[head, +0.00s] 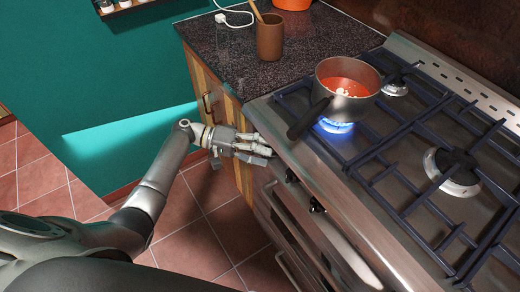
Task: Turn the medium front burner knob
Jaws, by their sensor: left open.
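The stove (345,192) stands at the right, with its knobs along the front panel. Two dark knobs show, an upper one (291,175) and a lower one (317,206). I cannot tell which of them belongs to the medium front burner. A blue flame (336,126) burns under the saucepan at the front left burner. My left gripper (262,150) is open at the left end of the front panel, to the upper left of the visible knobs. It hides that part of the panel, and I cannot tell if it touches anything. My right gripper is not in view.
A saucepan (348,106) with red sauce sits on the grate, its dark handle (309,119) reaching over the front edge. A brown cup (270,38) stands on the dark counter (225,50). The tiled floor (205,215) before the stove is clear.

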